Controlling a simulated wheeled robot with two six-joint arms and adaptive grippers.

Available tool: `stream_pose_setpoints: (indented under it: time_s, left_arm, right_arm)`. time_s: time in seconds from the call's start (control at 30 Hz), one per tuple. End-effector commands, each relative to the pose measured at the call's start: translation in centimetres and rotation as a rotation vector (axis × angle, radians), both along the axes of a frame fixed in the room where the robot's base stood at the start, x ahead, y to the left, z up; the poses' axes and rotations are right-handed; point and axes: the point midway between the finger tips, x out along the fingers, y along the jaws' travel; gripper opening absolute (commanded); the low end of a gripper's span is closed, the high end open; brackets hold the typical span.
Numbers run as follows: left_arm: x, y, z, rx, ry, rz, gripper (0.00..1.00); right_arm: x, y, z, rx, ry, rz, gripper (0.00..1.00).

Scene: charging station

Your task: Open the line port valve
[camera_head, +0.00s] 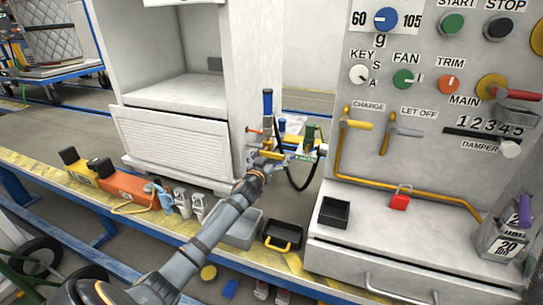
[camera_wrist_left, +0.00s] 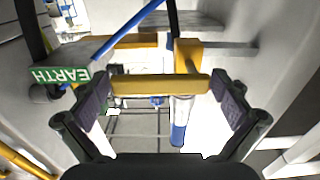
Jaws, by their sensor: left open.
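A yellow valve handle (camera_wrist_left: 160,85) lies crosswise between the two fingers of my left gripper (camera_wrist_left: 164,98) in the left wrist view. It joins a yellow valve body (camera_wrist_left: 188,55) on a white and blue upright pipe (camera_wrist_left: 178,135). No label naming the line port is readable. My left gripper (camera_head: 268,160) is open, with a finger at each end of the handle; I cannot tell whether they touch it. In the head view it is at the pipework by the white cabinet, hiding part of the valve. My right gripper is not in view.
A green EARTH label (camera_wrist_left: 62,75) is beside the left finger in the wrist view. A black hose (camera_head: 296,182) hangs right of the gripper. Bins line the bench below.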

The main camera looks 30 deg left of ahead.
Motion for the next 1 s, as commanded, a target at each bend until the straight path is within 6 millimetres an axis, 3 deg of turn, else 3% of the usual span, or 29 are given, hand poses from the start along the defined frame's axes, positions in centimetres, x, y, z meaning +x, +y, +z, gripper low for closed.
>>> stream_pose_setpoints:
  time_s: [0.17,0.67,1.0]
  left_arm:
    - [0.00,0.00,-0.01,0.000,0.000,0.000,1.00]
    - [-0.03,-0.01,-0.02,0.000,0.000,0.000,0.34]
    - [-0.04,0.00,-0.23,0.057,0.014,0.000,0.34]
  right_arm:
    - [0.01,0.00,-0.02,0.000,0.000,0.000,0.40]
    - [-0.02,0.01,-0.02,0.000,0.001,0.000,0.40]
    - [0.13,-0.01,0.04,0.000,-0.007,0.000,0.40]
